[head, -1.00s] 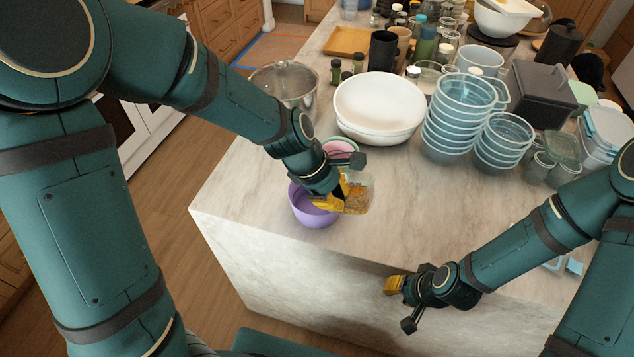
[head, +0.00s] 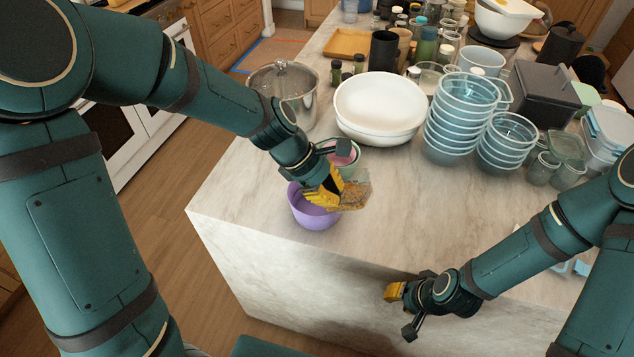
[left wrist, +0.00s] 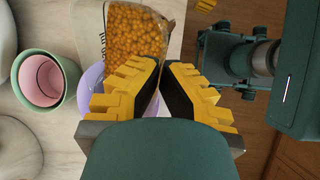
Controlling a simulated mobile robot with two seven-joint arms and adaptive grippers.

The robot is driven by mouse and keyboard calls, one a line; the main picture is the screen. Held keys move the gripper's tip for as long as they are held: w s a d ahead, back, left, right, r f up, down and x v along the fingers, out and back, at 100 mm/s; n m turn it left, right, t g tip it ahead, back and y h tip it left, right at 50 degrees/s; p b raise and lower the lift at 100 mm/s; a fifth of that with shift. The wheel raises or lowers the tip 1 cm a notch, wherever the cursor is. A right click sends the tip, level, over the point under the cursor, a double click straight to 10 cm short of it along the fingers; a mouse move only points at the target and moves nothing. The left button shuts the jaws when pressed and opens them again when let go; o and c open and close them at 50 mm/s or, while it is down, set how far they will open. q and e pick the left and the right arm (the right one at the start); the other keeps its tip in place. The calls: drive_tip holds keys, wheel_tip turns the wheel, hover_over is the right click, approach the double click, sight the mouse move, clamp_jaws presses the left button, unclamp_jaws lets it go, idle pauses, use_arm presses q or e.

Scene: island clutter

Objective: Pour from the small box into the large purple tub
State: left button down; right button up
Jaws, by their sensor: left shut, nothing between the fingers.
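The large purple tub (head: 316,216) stands near the counter's left front edge, partly hidden by my left gripper; a bit of it shows in the left wrist view (left wrist: 92,77). The small box (head: 356,190) is clear, holds orange-yellow grains (left wrist: 136,32) and is tilted above the tub's right side. My left gripper (head: 340,190) is over the tub, its yellow fingers shut, with the box right at the fingertips. I see no grip on the box's body. My right gripper (head: 392,291) is low in front of the counter, away from both; its finger gap is unclear.
A green and pink bowl or cup (head: 345,155) stands just behind the tub. Behind are a steel pot (head: 285,90), white bowls (head: 380,105) and stacked clear blue containers (head: 462,115). The counter right of the tub is clear.

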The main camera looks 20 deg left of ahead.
use_arm(q)
drive_tip(key=shift+w+a+f+h+b, duration=0.15)
drive_tip(key=shift+a+f+h+b, duration=0.05)
drive_tip(key=shift+a+h+b, duration=0.2)
drive_tip(key=shift+w+a+g, duration=0.2)
drive_tip(key=shift+a+g, duration=0.05)
drive_tip(key=shift+g, duration=0.15)
drive_tip(key=shift+r+h, duration=0.1)
drive_tip(key=shift+h, duration=0.2)
drive_tip(key=shift+a+h+b, duration=0.15)
drive_tip(key=shift+h+b, duration=0.15)
drive_tip(key=shift+b, duration=0.05)
drive_tip(key=shift+w+a+g+h, duration=0.2)
drive_tip(key=shift+g+h, duration=0.2)
